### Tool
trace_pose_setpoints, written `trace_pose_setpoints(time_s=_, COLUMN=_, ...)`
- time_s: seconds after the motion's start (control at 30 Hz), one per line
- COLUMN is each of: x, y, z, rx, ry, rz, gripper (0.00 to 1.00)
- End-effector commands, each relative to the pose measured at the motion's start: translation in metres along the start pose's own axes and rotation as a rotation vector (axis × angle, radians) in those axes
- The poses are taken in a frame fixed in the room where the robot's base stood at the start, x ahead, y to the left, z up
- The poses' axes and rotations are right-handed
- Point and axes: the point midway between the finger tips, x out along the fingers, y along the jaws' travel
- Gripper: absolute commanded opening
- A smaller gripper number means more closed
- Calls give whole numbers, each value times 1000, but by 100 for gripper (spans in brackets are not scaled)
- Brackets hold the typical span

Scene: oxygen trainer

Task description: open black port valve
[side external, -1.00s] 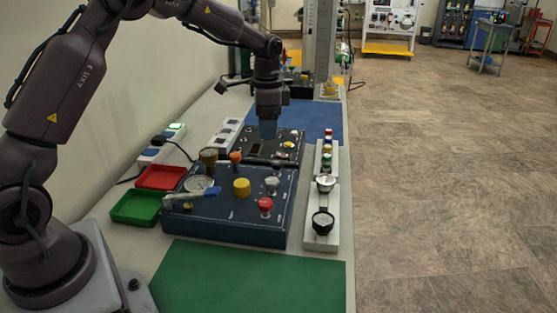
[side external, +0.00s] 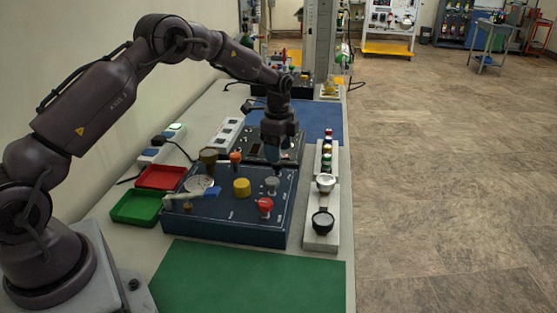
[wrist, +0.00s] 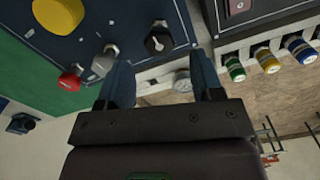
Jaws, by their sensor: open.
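In the wrist view, a black knob (wrist: 158,40) with a pale mark sits near the edge of the dark blue panel (wrist: 140,12). A grey knob (wrist: 103,62) and a red knob (wrist: 68,80) are to its left. My gripper (wrist: 160,60) is open, its two blue fingers pointing at the panel edge, with the black knob in line with the gap. No contact shows. In the side view my gripper (side external: 279,163) is over the far right part of the blue panel (side external: 225,220), behind the grey knob (side external: 272,187); the black knob is not seen there.
A yellow knob (side external: 241,187), red knob (side external: 265,206) and brown knob (side external: 208,158) stand up from the panel. A white rail (side external: 320,241) with round fittings lies to its right. Red (side external: 160,177) and green (side external: 135,207) trays are at left. The green mat (side external: 250,280) is bare.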

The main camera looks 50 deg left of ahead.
Motion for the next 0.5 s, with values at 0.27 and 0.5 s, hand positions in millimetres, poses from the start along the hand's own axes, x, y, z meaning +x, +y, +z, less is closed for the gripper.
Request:
trace_pose_setpoints(time_s=0.27, x=34, y=0, z=0, rx=0, ry=-1, rz=0, gripper=60)
trace_pose_setpoints(time_s=0.5, x=37, y=0, z=0, rx=-1, ry=0, rz=-1, gripper=60)
